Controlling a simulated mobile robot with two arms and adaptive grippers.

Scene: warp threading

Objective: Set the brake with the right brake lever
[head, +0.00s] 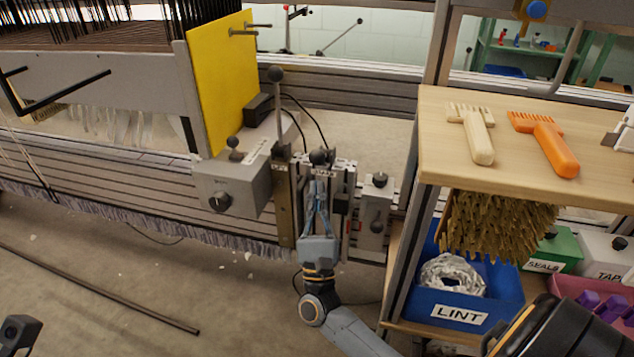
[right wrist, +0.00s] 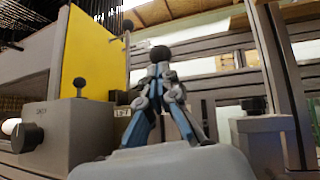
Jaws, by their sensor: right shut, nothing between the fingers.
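My right gripper (head: 318,185) reaches up to a brake unit at the right end of the loom. Its fingers are shut with nothing between them. A lever's black ball knob (head: 318,157) shows just beyond the fingertips. In the right wrist view the knob (right wrist: 160,53) sits right above the closed fingertips (right wrist: 158,78); I cannot tell whether they touch. The lever's shaft is hidden behind the gripper. A taller lever with a black ball (head: 275,74) stands upright to the left. Small labels sit by both levers, too small to read. My left gripper is not in view.
A grey control box (head: 233,188) with a dark knob is left of the levers, below a yellow panel (head: 222,80). A small box (head: 375,210) with knobs is to the right. A wooden shelf (head: 450,160) with combs and a blue LINT bin (head: 458,318) stand close at right.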

